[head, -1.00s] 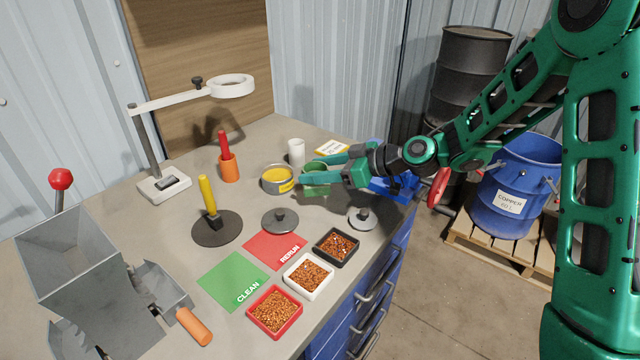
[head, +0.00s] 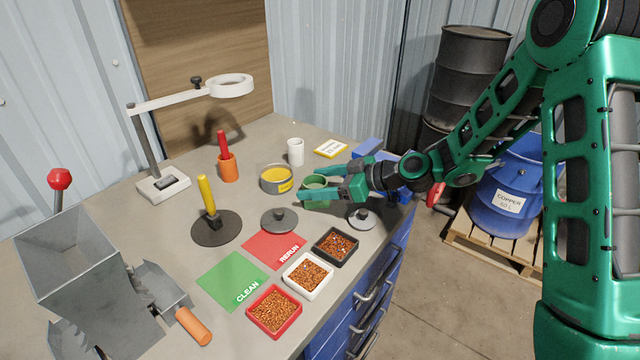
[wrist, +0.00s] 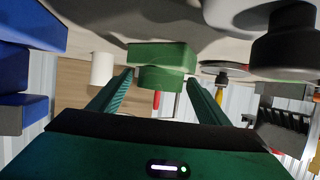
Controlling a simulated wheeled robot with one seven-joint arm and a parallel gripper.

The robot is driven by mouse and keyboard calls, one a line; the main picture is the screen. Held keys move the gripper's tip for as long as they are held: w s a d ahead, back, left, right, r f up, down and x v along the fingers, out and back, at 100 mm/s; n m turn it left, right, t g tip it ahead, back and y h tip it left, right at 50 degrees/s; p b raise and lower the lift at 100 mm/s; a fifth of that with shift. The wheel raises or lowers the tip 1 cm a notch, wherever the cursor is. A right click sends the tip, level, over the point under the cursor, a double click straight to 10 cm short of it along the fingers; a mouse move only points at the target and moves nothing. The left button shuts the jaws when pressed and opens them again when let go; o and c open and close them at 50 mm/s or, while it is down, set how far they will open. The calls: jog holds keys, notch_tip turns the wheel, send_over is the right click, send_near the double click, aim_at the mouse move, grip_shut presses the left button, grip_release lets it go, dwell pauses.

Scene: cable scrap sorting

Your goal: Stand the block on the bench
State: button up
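A muted green block (head: 315,183) stands on the bench right of the yellow-filled tin, partly hidden by my gripper (head: 313,186). In the wrist view, where the bench is at the top, the green block (wrist: 162,56) has a wide part against the bench and a narrower part. My gripper's fingers (wrist: 161,78) are apart, with the narrower part between or just beyond their tips. Slim gaps seem to show on both sides; contact is hard to judge. Blue blocks (wrist: 30,28) show at the left of the wrist view and behind my gripper in the head view (head: 368,148).
The bench (head: 150,222) holds a yellow-filled tin (head: 276,179), a white cup (head: 296,152), grey lids (head: 279,220), scrap trays (head: 307,276), red (head: 275,249) and green (head: 233,281) mats. A knobbed weight (head: 362,218) sits near the right edge, close to my gripper.

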jog(key=v, duration=1.2)
jog(key=shift+r, duration=0.2)
